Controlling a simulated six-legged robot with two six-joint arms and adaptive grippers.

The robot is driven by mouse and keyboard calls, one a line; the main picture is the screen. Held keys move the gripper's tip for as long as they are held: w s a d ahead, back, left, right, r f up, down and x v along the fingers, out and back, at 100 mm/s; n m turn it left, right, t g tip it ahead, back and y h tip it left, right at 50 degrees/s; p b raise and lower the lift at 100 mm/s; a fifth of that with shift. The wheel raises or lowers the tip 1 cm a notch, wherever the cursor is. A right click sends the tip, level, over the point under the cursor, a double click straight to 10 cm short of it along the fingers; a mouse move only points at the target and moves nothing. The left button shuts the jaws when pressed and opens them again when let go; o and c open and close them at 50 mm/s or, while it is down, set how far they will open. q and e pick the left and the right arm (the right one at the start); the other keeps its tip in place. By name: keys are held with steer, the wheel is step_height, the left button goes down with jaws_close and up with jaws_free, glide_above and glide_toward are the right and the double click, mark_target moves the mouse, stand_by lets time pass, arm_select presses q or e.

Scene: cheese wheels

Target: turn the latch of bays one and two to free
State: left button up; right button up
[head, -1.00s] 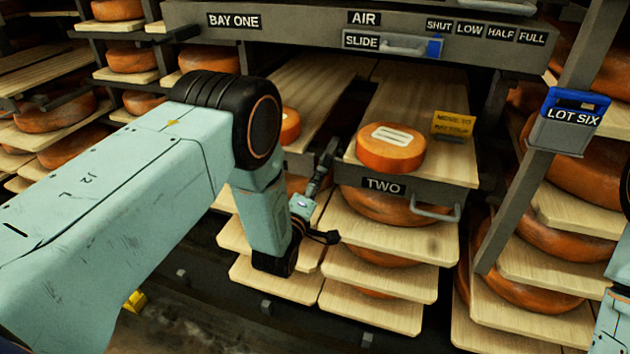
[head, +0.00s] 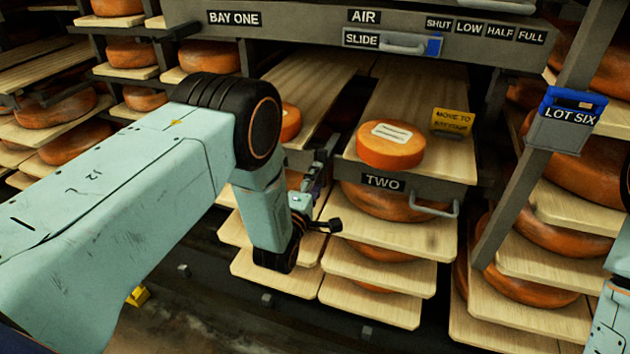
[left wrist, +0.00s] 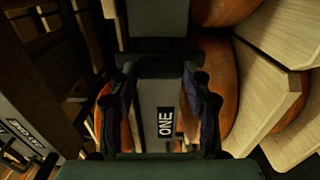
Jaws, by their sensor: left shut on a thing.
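The sign BAY ONE (head: 234,18) is on the grey beam at the top of the head view. My left gripper (head: 322,193) is low at the front of the left wooden board (head: 312,85). In the left wrist view its two fingers (left wrist: 160,105) stand either side of a grey front labelled ONE (left wrist: 165,122). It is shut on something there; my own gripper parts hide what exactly. The grey front marked TWO (head: 384,182) has a bar handle (head: 434,208) and is apart from the gripper. I cannot pick out a latch. My right gripper is not in view.
A labelled cheese wheel (head: 390,145) sits on the board behind TWO, beside a yellow tag (head: 453,122). The AIR slide (head: 392,42) is on the beam above. A blue-topped LOT SIX box (head: 566,118) hangs on the right post. Loaded shelves stand close on both sides.

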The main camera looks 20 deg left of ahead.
arm_select(q)
steer(key=o, duration=1.2)
steer(key=shift+c, duration=0.2)
steer(key=shift+s, duration=0.15)
steer(key=s, duration=1.1)
steer(key=shift+s+a, duration=0.2)
steer(key=shift+s, duration=0.2)
